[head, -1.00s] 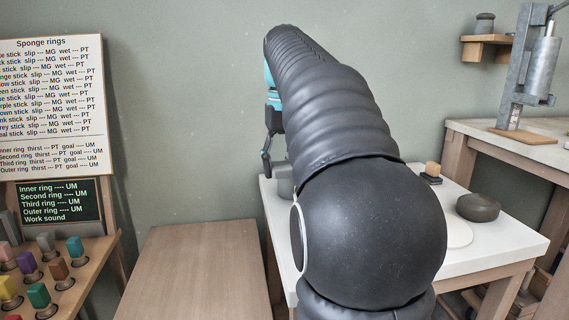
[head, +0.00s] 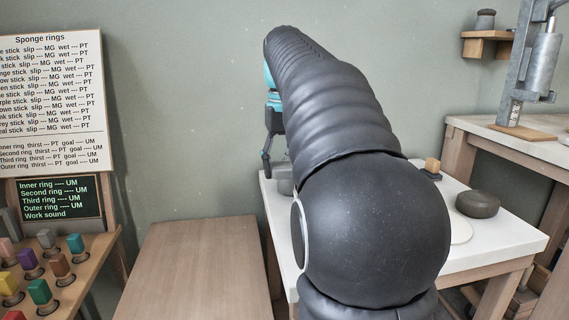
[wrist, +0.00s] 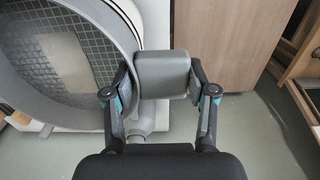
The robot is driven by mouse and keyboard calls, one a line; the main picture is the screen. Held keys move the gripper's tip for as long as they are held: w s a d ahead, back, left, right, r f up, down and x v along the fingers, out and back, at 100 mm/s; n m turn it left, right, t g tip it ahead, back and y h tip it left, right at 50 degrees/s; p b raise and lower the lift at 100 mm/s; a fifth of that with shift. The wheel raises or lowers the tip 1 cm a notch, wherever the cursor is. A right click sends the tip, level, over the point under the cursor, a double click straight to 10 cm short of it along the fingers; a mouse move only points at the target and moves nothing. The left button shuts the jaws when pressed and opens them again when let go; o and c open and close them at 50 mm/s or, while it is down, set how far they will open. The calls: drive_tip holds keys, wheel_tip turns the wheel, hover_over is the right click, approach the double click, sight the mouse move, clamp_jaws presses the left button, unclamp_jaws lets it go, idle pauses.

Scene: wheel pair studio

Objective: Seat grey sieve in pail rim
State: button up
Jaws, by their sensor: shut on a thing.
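The grey sieve (wrist: 70,55) fills the left of the wrist view, with a round rim and a dark mesh. My gripper (wrist: 163,78) is shut on the sieve's blocky grey handle (wrist: 163,68), one finger on each side. In the head view my gripper (head: 268,150) is at the left edge of my arm, over the white table's far left corner. A grey thing (head: 285,187) beneath it is mostly hidden by my arm. I cannot tell whether it is the pail or the sieve. The pail's rim is not clearly visible, so I cannot tell whether the sieve touches it.
The white table (head: 510,240) holds a dark round stone-like thing (head: 478,204) and a small wooden-topped block (head: 432,167). A bare wooden surface (head: 200,265) lies to the left. Coloured sticks stand on a rack (head: 75,285) at far left.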

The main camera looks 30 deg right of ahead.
drive_tip(key=shift+f+b, duration=0.4)
drive_tip(key=shift+f, duration=0.55)
drive_tip(key=o, duration=1.6)
drive_tip(key=shift+r, duration=3.8)
